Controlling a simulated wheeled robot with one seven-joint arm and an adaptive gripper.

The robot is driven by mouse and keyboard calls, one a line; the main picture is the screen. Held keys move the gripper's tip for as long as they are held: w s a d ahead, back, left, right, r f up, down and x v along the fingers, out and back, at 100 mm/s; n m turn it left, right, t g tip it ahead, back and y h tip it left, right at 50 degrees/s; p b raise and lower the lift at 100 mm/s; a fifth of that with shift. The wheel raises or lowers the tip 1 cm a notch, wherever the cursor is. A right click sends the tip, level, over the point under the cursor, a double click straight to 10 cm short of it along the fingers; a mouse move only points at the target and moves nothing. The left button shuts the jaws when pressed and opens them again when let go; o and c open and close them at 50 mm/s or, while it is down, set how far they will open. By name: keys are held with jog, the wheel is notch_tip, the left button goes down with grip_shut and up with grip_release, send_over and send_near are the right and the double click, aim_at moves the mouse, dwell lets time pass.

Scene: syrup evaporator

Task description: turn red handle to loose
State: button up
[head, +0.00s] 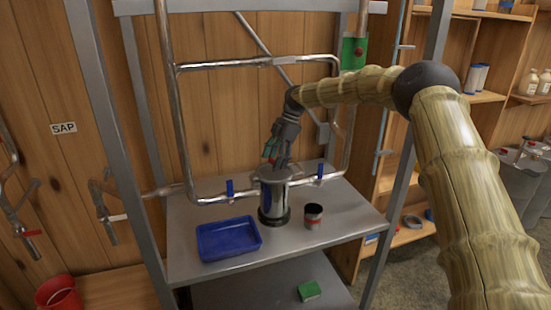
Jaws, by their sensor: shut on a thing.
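My gripper (272,157) is just above the lid of a steel canister (272,197) on the metal shelf. It is shut, and a small bit of red shows at its fingers, which looks like the red handle (267,151). The fingers hide most of it, so its angle is unclear. The canister stands upright on a dark base, with pipes joining it from both sides. Another red handle (31,232) is on a valve at the far left, well away from my gripper.
A blue tray (229,239) and a small open can (313,216) stand on the shelf (350,226) beside the canister. Blue valve levers (230,188) sit on the pipes. A red bucket (58,293) stands lower left.

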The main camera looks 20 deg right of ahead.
jog(key=n+g, duration=0.1)
jog(key=n, duration=0.1)
jog(key=n+h+p, duration=0.1)
jog(key=n, duration=0.2)
jog(key=shift+w+r+n+g, duration=0.1)
jog(key=shift+w+n+g, duration=0.05)
jog(key=shift+n+g, duration=0.2)
jog(key=n+h, duration=0.1)
jog(key=n, duration=0.1)
jog(key=n+g+p, duration=0.1)
jog(key=n, duration=0.2)
jog(key=shift+w+a+n+g+h+p, duration=0.1)
jog(key=shift+n+g+h+p, duration=0.2)
jog(key=shift+n+h, duration=0.1)
jog(key=shift+n, duration=0.25)
jog(key=o, duration=1)
